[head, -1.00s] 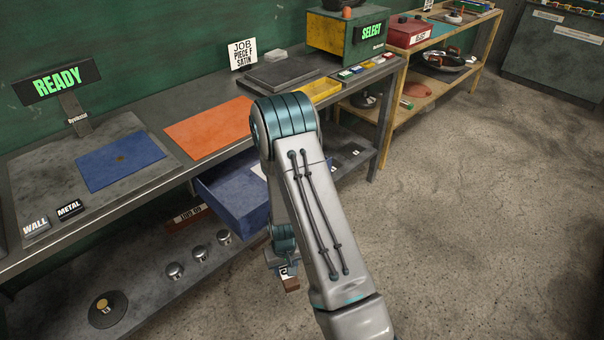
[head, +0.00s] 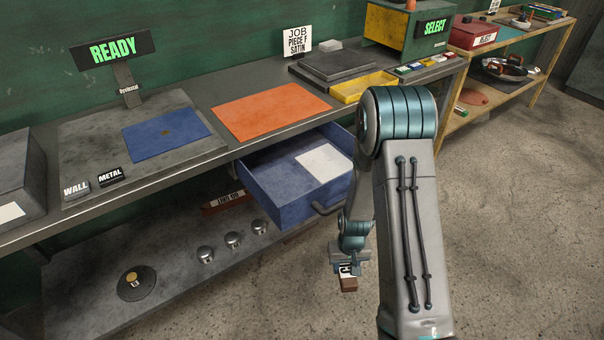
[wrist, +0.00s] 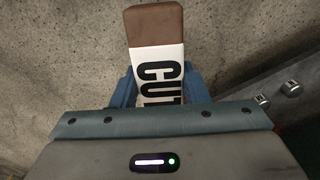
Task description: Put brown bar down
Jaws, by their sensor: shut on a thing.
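The brown bar (wrist: 154,24) has a white sleeve with black letters reading "CUT". In the wrist view my gripper (wrist: 160,85) is shut on it, with the blue fingers on both sides of the white part and the brown end sticking out. In the head view the bar (head: 348,285) hangs below my gripper (head: 348,264), in the air in front of the open blue drawer. The rest of the lettering is hidden by my gripper.
The open blue drawer (head: 282,205) holds a white sheet (head: 323,162). An orange mat (head: 270,111) and a blue mat (head: 165,134) lie on the bench. The lower shelf (head: 190,285) carries several metal knobs (head: 232,240) and a brown labelled bar (head: 224,203).

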